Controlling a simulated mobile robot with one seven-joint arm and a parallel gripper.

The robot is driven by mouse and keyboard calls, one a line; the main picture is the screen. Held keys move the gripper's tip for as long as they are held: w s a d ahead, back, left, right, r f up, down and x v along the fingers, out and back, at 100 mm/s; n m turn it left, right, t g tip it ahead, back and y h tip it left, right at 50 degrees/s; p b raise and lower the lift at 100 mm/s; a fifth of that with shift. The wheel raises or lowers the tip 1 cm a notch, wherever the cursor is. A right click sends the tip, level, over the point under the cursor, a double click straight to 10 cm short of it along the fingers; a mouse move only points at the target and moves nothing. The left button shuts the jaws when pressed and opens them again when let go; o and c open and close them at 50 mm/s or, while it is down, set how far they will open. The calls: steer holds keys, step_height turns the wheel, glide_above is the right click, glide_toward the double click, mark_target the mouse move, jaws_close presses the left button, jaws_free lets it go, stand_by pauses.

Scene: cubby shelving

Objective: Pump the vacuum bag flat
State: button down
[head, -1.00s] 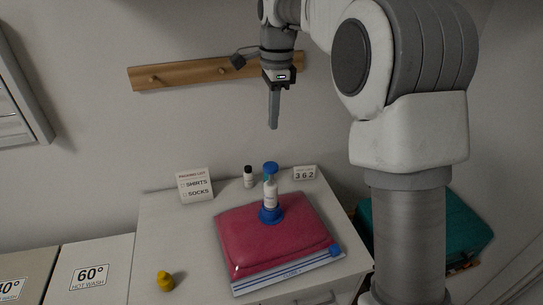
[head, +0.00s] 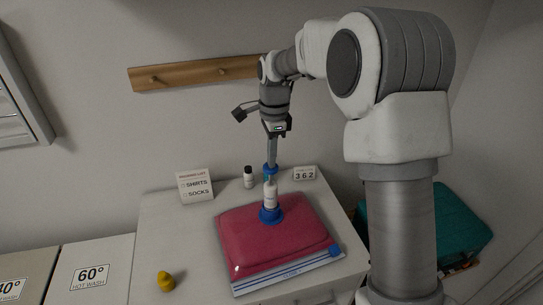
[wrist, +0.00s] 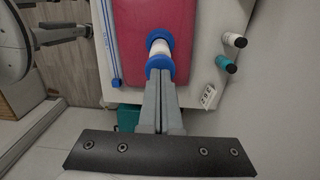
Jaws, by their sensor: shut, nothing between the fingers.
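The vacuum bag (head: 262,242) is a red, still puffy cushion shape lying on the white cabinet top, with a clear blue-lined zip edge (head: 288,275) at the front. A small blue slider (head: 334,250) sits at that edge's right end. The pump stands upright on the bag: blue foot (head: 270,215), white barrel (head: 271,195), blue handle on top (wrist: 159,63). My gripper (head: 271,164) is shut, empty and pointing down, its tips at the handle. In the wrist view the fingertips (wrist: 160,72) overlap the handle; I cannot tell whether they touch it.
A yellow object (head: 165,281) stands front left. A peg rail (head: 190,74) is on the wall; a teal case (head: 425,225) is right.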

mark_target(272, 170)
step_height(272, 170, down, 5)
steer(key=b, duration=0.2)
steer(key=shift+r+b, duration=0.1)
steer(key=shift+b, duration=0.25)
steer(key=shift+r+p, duration=0.25)
steer(key=shift+p, duration=0.05)
step_height(272, 170, up, 14)
steer(key=p, duration=0.2)
steer(key=shift+d, duration=0.25)
steer(key=shift+w, duration=0.1)
stand_by(1.2)
